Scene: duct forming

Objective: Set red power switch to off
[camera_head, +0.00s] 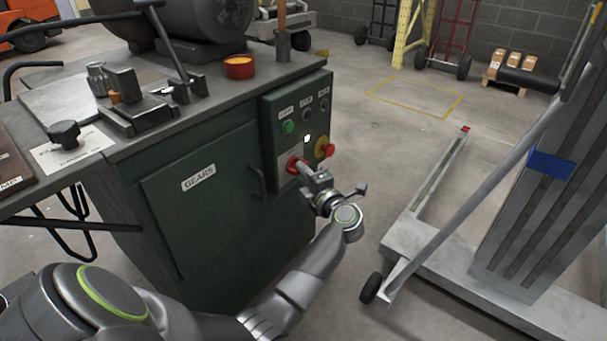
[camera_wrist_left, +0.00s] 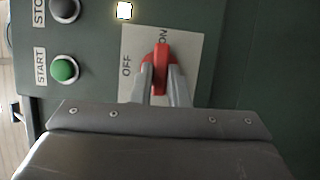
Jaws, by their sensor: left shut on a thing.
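The red power switch (camera_wrist_left: 162,62) is on a pale plate (camera_wrist_left: 196,50) marked OFF and ON in the left wrist view. Its handle lines up with the ON label above it, while OFF is to its left. My left gripper (camera_wrist_left: 160,88) is shut on the red switch, one finger on each side. In the head view the gripper (camera_head: 303,172) reaches the lower part of the green control panel (camera_head: 275,155), where a bit of the red switch (camera_head: 292,163) shows. My right gripper is not in view.
Above the switch are a green START button (camera_head: 288,127) and a lit white lamp (camera_head: 307,139). A red knob on a yellow plate (camera_head: 326,150) is just right of my gripper. A GEARS cabinet door (camera_head: 205,200) is at left. A grey wheeled lift (camera_head: 480,270) stands at right.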

